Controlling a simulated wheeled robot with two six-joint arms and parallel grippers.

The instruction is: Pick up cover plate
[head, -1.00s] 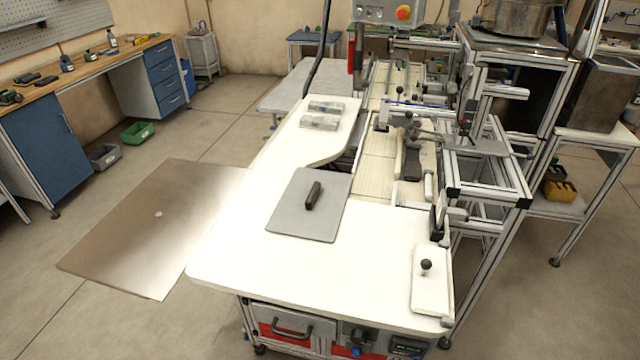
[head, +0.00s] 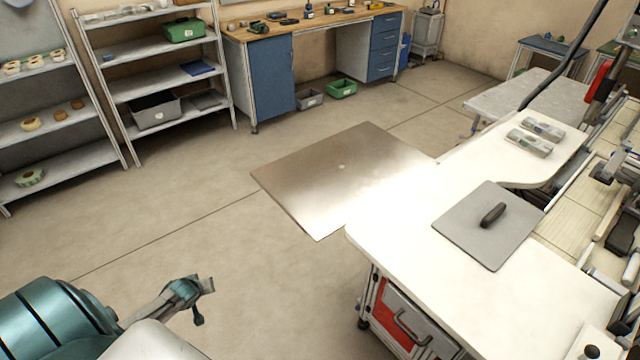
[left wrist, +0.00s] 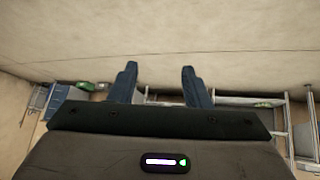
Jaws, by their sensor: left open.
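The cover plate (head: 475,242), a flat grey square with a dark bar handle (head: 492,214) on top, lies on the white worktop (head: 405,270) at the right of the head view. My left gripper (head: 207,300) is at the lower left of the head view, over the floor and well apart from the plate. In the left wrist view my left gripper (left wrist: 159,78) has its two fingers spread with nothing between them. The plate is not visible in that view. My right gripper is in neither view.
A shiny metal sheet (head: 320,190) lies on the floor beside the worktop. Two grey blocks (head: 535,135) sit at the worktop's far end. Shelves (head: 165,85) and a workbench (head: 270,75) stand at the back. Open floor separates my left arm from the worktop.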

